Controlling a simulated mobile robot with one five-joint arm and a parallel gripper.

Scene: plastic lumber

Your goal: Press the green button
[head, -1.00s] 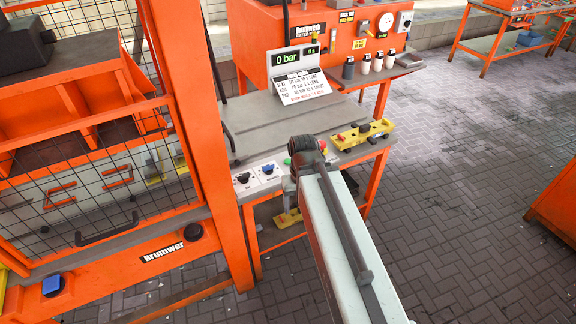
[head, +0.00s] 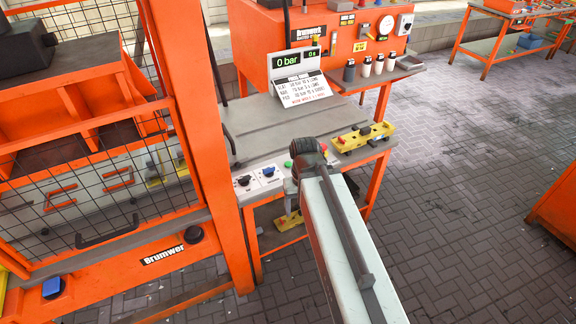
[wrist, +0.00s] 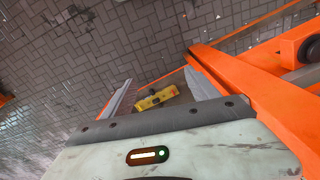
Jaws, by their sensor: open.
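A white control panel (head: 258,182) on that edge carries a black knob (head: 244,180) and a blue knob (head: 268,171), left of my arm. My gripper (wrist: 157,77) is open in the wrist view, its two pale fingers spread with nothing held. In the head view my gripper is mostly hidden behind the arm, by the bench's front edge.
An orange frame with mesh (head: 190,140) stands close on the left. The brick floor (head: 460,170) on the right is free.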

